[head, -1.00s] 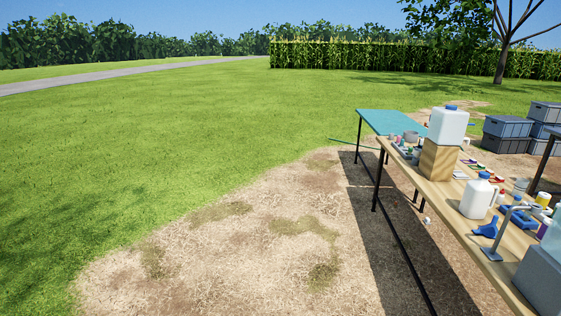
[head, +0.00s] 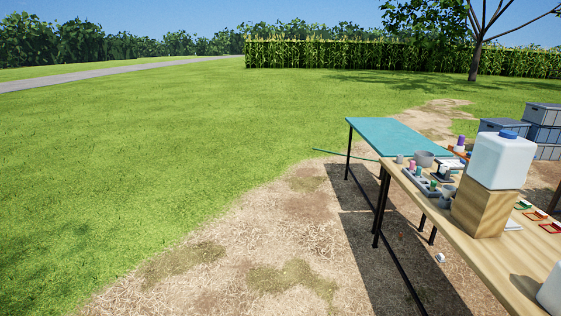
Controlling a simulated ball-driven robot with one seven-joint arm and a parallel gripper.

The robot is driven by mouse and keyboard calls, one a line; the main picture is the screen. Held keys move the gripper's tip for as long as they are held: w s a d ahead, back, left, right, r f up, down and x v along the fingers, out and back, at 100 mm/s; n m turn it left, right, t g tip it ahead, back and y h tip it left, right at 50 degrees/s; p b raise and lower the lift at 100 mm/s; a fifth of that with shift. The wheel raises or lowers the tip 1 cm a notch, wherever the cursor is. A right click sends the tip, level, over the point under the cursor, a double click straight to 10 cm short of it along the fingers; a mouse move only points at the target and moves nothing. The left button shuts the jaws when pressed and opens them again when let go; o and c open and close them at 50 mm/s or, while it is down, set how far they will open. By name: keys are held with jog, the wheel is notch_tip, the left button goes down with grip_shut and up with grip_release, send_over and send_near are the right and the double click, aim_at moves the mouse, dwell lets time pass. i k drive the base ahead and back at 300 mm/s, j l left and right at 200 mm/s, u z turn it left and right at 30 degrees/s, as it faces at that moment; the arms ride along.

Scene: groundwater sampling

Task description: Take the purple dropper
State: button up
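I cannot make out a purple dropper for certain. A small purple-topped item (head: 461,142) shows at the far end of the tables, behind the grey bowl. A grey tray (head: 408,178) at the far left end of the wooden table (head: 437,212) holds several small coloured items, too small to identify. My gripper is not in view.
A large white container (head: 502,161) with a blue cap stands on a wooden block (head: 482,212) and hides part of the table. A teal table (head: 385,133) adjoins beyond. Grey crates (head: 543,115) are stacked at right. Grass and bare ground at left are clear.

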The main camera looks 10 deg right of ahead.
aim_at(461, 138)
jog(key=i+j+z, duration=0.2)
jog(key=i+z, duration=0.2)
jog(key=i, duration=0.35)
jog(key=i+j+z, duration=0.45)
jog(key=i, duration=0.3)
jog(key=i+j+z, duration=0.4)
jog(key=i+j, duration=0.2)
